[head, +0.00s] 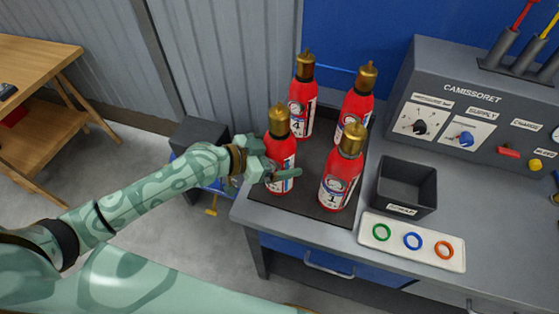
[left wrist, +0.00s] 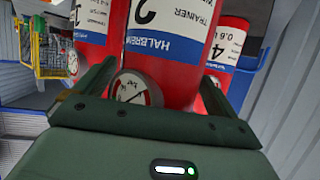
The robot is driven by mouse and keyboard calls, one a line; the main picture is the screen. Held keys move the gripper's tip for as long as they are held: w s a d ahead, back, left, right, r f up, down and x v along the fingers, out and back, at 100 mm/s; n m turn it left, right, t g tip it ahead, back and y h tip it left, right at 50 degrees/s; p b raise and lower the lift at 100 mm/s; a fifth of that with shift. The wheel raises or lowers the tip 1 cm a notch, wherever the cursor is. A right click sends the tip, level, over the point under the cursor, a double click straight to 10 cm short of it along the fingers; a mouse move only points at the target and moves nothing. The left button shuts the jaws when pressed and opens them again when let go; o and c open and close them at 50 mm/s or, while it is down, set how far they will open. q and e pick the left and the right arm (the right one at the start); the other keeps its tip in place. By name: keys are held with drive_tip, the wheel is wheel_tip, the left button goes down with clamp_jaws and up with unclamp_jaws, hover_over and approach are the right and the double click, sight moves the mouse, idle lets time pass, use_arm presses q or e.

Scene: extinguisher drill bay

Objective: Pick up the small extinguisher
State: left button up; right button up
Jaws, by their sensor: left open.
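Several red extinguishers with brass tops stand upright on a dark mat (head: 310,200). The front-left one (head: 281,148), labelled 2 in the left wrist view (left wrist: 165,50), is nearest my left gripper (head: 270,163). My left gripper is open, with its fingers to either side of this bottle's lower body; I cannot tell if they touch it. The wrist view (left wrist: 155,90) shows a round gauge (left wrist: 132,90) between the fingers. The other extinguishers are number 1 (head: 340,180) at front right, number 4 (head: 301,95) at back left, and one at back right (head: 356,105). Their sizes look alike. My right gripper is out of view.
Right of the mat are an open dark bin (head: 405,187) and a white tray (head: 375,246) with green, blue and red-orange rings. A grey control panel (head: 480,110) stands behind. The neighbouring extinguishers are close. A wooden table (head: 35,75) is at far left.

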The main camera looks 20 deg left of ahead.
use_arm(q)
drive_tip(key=c, duration=1.7)
drive_tip(key=shift+w+r, duration=0.1)
drive_tip(key=shift+r, duration=0.15)
clamp_jaws()
drive_tip(key=shift+r, duration=0.1)
